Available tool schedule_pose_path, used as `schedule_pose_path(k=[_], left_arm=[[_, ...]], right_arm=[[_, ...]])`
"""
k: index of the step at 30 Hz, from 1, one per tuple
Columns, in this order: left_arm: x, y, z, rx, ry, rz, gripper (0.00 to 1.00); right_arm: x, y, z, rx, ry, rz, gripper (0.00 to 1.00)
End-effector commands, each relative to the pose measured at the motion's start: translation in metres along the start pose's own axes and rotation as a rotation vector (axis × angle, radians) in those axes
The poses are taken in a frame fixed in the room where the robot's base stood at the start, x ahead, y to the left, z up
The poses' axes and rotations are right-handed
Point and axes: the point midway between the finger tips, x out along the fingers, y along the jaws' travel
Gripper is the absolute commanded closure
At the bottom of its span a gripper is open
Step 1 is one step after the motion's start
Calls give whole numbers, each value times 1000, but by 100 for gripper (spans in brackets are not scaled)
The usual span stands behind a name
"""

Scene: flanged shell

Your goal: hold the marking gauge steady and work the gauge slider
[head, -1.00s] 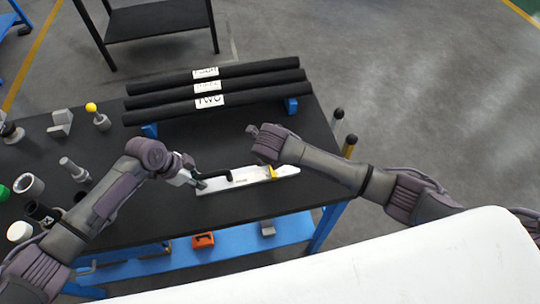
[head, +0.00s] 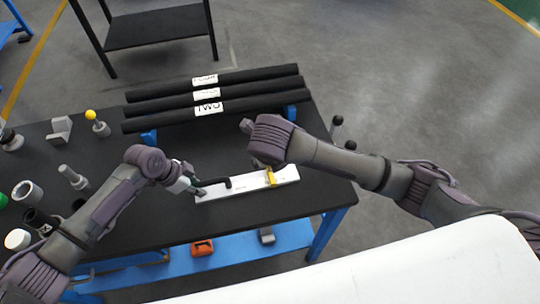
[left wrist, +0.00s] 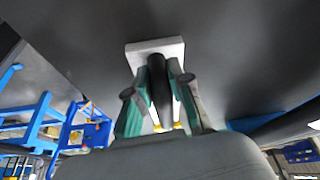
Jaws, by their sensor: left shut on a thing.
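The marking gauge is a long white bar (head: 246,186) lying on the dark bench top, with a bent black handle (head: 213,182) at its left part. A yellow gauge slider (head: 270,177) sits across the bar's right part. My left gripper (head: 198,190) is shut on the black handle. In the left wrist view the left gripper (left wrist: 162,108) has its fingers on both sides of the dark handle (left wrist: 159,84), with the bar's pale end (left wrist: 155,46) beyond. My right gripper (head: 257,163) is just beyond the slider, mostly hidden under its wrist; its fingers and any contact are unclear.
Three black rolls (head: 213,98) with white labels lie on blue supports behind the gauge. Metal parts, including a yellow-knobbed one (head: 97,122), stand on the left of the bench. An orange item (head: 203,247) sits on the blue lower shelf. Bench surface around the bar is bare.

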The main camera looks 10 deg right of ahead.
Motion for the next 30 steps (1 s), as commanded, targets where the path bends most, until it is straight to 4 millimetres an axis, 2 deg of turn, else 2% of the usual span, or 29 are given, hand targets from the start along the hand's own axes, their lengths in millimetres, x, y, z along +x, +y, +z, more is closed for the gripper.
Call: schedule_pose_path(k=[12, 13, 18, 26, 30], left_arm=[[1, 1, 1, -3, -3, 2, 100], [1, 1, 1, -3, -3, 2, 78], [1, 0, 1, -2, -1, 2, 51], [0, 0, 0, -1, 0, 1, 51], [-7, 0, 0, 0, 0, 0, 51]], right_arm=[[-4, 0, 0, 0, 1, -1, 43], [-4, 0, 0, 0, 1, -1, 43], [-4, 0, 0, 0, 1, -1, 43], [-4, 0, 0, 0, 1, -1, 43], [-4, 0, 0, 0, 1, -1, 43]])
